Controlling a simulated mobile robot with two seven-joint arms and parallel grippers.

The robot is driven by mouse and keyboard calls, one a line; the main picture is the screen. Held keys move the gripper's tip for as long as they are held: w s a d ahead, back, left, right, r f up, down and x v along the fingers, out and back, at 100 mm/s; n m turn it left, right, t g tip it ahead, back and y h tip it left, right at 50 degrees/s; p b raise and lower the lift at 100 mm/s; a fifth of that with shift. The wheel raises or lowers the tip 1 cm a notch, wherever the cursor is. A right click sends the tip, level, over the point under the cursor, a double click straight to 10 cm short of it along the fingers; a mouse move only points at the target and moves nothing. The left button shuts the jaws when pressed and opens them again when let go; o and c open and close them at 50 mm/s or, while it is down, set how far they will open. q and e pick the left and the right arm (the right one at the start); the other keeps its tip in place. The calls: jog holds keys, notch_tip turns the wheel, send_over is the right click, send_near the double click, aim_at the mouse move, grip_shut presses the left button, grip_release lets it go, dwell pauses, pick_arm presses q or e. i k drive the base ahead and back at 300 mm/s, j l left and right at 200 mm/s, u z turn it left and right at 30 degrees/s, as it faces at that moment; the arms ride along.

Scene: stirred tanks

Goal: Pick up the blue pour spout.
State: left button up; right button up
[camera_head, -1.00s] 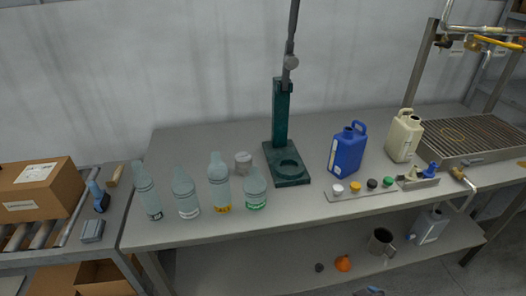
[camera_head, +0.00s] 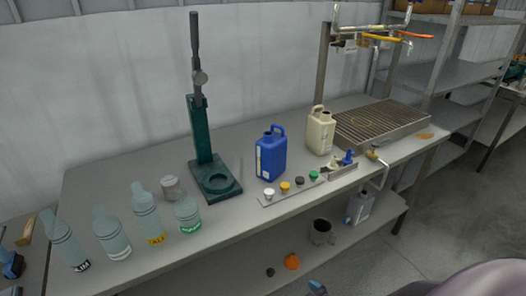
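The blue pour spout (camera_head: 348,157) stands at the right end of a small grey holder (camera_head: 343,172) near the front edge of the workbench. A cream spout (camera_head: 333,162) is beside it in the same holder. The lower part of the blue spout is hidden by the holder. Neither of my grippers shows in this view.
Left of the holder is a strip of several coloured caps (camera_head: 292,190). Behind stand a blue jug (camera_head: 271,154) and a cream jug (camera_head: 320,131). Several bottles (camera_head: 148,215) stand left.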

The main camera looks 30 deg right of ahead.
aim_at(347, 160)
jog(key=z, duration=1.6)
